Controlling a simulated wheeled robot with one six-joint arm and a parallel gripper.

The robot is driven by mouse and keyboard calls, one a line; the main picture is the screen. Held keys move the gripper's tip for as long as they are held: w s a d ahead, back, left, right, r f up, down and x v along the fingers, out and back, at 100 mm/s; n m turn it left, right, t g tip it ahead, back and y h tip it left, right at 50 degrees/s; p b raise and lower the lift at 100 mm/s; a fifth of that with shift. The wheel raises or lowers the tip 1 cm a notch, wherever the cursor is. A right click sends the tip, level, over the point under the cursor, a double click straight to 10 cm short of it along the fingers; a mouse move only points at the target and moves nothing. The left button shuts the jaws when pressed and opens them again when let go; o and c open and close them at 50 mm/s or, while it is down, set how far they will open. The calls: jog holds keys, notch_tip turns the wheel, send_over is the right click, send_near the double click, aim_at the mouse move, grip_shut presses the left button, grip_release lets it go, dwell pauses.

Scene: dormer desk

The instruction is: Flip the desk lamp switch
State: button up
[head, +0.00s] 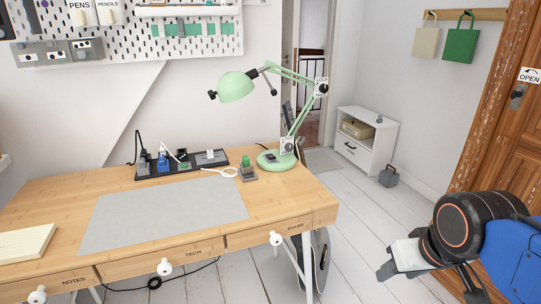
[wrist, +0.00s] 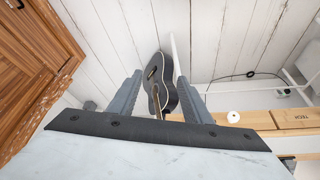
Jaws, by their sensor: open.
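The green desk lamp (head: 236,87) stands at the back right corner of the wooden desk (head: 316,196). Its round base (head: 277,161) rests on the desktop, and its head leans left over the desk. A small dark part on the base may be the switch (head: 271,157), but it is too small to tell its position. My gripper (head: 430,283) is off the desk's right side, over the floor, well apart from the lamp. In the wrist view its two fingers (wrist: 158,80) are spread with nothing between them. The lamp does not show in the wrist view.
A power strip (head: 180,165) with several plugs and a green-topped block (head: 246,170) stand left of the lamp base. A grey mat (head: 162,216) covers the desk's middle. A dark guitar (wrist: 160,87) stands near the desk. White floor is open between desk and wooden door (head: 504,120).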

jog(key=shift+w+r, duration=0.1)
jog(key=c, duration=0.8)
jog(key=shift+n+t, duration=0.3)
jog(key=shift+n, duration=0.2)
jog(key=w+a+r, duration=0.1)
jog(key=w+r, duration=0.1)
jog(key=w, duration=0.1)
jog(key=w+a+r, duration=0.1)
jog(key=w+r, duration=0.1)
jog(key=w, duration=0.2)
jog(key=w+r, duration=0.3)
jog(key=shift+w+a+r, duration=0.1)
jog(key=shift+w+a, duration=0.15)
jog(key=shift+a, duration=0.15)
grip_shut()
jog(key=w+a+r+n, duration=0.1)
jog(key=w+a+r, duration=0.2)
jog(key=w+a, duration=0.3)
jog(key=w+a+r+t+y, duration=0.1)
jog(key=w+a+r, duration=0.2)
jog(key=w+a, duration=0.4)
jog(key=w+a+r+n+y, duration=0.1)
jog(key=w+a+r, duration=0.3)
jog(key=w, duration=1.5)
jog(key=a, duration=0.3)
jog(key=shift+w+n, duration=0.2)
jog(key=shift+n, duration=0.1)
jog(key=shift+r, duration=0.1)
